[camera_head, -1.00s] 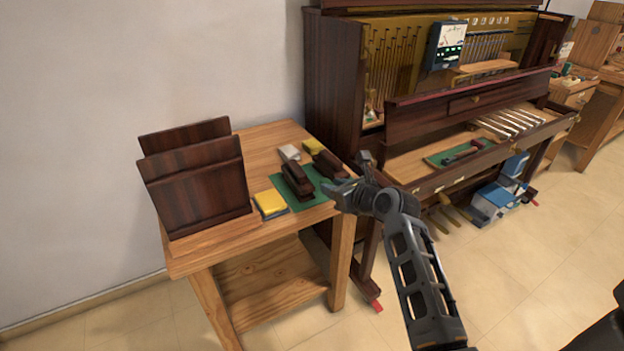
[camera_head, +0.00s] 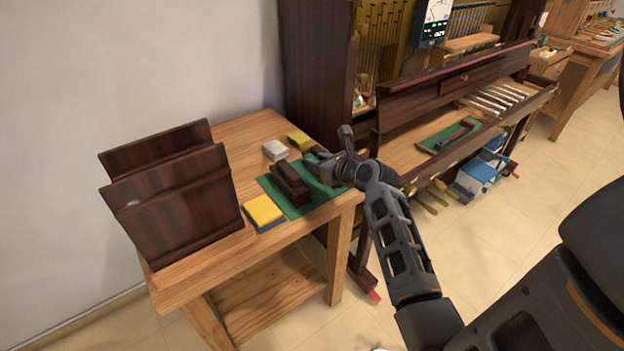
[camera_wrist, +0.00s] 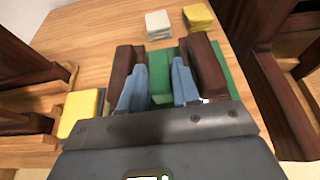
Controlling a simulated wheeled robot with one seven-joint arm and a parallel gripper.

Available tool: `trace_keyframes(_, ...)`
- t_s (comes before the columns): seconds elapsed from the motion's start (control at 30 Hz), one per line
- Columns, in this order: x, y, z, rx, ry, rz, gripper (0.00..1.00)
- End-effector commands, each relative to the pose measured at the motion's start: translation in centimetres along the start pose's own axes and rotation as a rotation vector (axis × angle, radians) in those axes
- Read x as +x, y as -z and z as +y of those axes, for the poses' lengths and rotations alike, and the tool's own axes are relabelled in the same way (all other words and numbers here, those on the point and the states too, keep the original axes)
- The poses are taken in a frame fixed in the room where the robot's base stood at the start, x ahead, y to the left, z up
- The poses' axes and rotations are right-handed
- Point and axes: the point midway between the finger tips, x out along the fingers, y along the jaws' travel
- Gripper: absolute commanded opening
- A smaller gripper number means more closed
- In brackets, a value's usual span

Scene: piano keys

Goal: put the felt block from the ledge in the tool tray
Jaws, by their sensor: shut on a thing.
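My gripper (camera_head: 322,166) is over the right part of a green mat (camera_head: 318,192) on the wooden bench. In the wrist view its two blue-grey fingers (camera_wrist: 159,82) stand apart, between two dark brown blocks. The left brown block (camera_wrist: 124,72) also shows in the head view (camera_head: 290,184); the right one (camera_wrist: 206,68) is mostly hidden there by my gripper. A yellow block with a blue base (camera_head: 263,212) lies left of the mat.
A dark rack (camera_head: 172,195) stands at the bench's left. A white block (camera_head: 275,149) and a yellow block (camera_head: 299,140) lie behind the mat. The open piano (camera_head: 460,95), with another green mat (camera_head: 447,137), stands right of the bench. Bare bench top (camera_head: 245,135) shows at the back.

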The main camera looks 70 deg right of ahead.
Motion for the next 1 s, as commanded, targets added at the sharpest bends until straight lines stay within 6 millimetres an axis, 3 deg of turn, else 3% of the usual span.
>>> trace_keyframes(0.1, 0.8, 1.9, 0.0, 0.001, 0.001, 0.002, 0.03)
trace_keyframes(0.27, 1.1, 2.8, 0.0, 0.0, 0.001, 0.0, 0.03)
trace_keyframes(0.53, 2.4, 5.8, 0.0, 0.001, 0.001, 0.001, 0.03)
trace_keyframes(0.93, 2.6, 6.2, 0.1, -0.001, 0.0, -0.001, 0.03)
trace_keyframes(0.97, 2.6, 6.2, 0.1, -0.002, 0.0, -0.001, 0.34)
trace_keyframes(1.0, 2.6, 6.2, 0.0, -0.002, 0.0, -0.001, 0.37)
